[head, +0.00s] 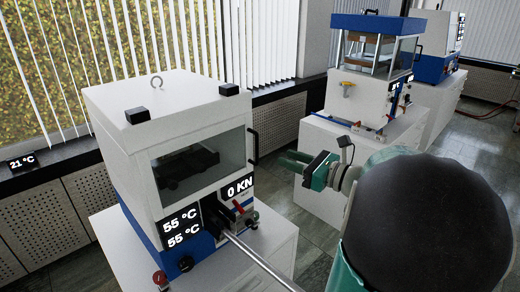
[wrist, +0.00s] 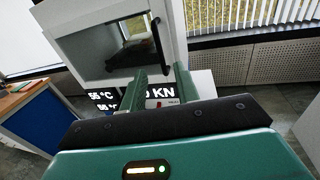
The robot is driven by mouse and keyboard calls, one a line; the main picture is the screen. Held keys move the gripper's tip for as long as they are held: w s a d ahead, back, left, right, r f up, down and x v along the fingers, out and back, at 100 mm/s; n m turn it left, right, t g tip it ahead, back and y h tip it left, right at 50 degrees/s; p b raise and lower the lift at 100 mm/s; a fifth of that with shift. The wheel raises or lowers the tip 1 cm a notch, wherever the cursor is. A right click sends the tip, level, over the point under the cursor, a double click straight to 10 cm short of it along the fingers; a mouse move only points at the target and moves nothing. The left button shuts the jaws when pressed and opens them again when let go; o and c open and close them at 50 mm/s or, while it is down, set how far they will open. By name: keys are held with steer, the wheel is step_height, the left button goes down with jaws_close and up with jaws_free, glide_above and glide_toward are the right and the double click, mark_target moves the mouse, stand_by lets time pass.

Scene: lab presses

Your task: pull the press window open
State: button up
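The white and blue press (head: 185,125) stands at the left in the head view. Its dark glass window (head: 200,163) looks shut, flush with the front. A black upright handle (head: 254,147) sits on the window's right edge; it also shows in the wrist view (wrist: 156,38). My gripper (head: 290,159) is to the right of the handle in the head view, apart from it. In the wrist view my gripper (wrist: 160,70) has its two green fingers spread with nothing between them. The handle appears beyond the fingertips, roughly between them.
A metal bar (head: 258,258) juts from the press front below the window, with small red-tipped levers (head: 239,206) beside it. A second press (head: 370,60) stands behind on a white cabinet (head: 330,150). Grey floor (head: 475,150) is open at the right.

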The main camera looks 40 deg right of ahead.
steer(key=x, duration=0.9)
steer(key=shift+w+a, duration=0.15)
jaws_close()
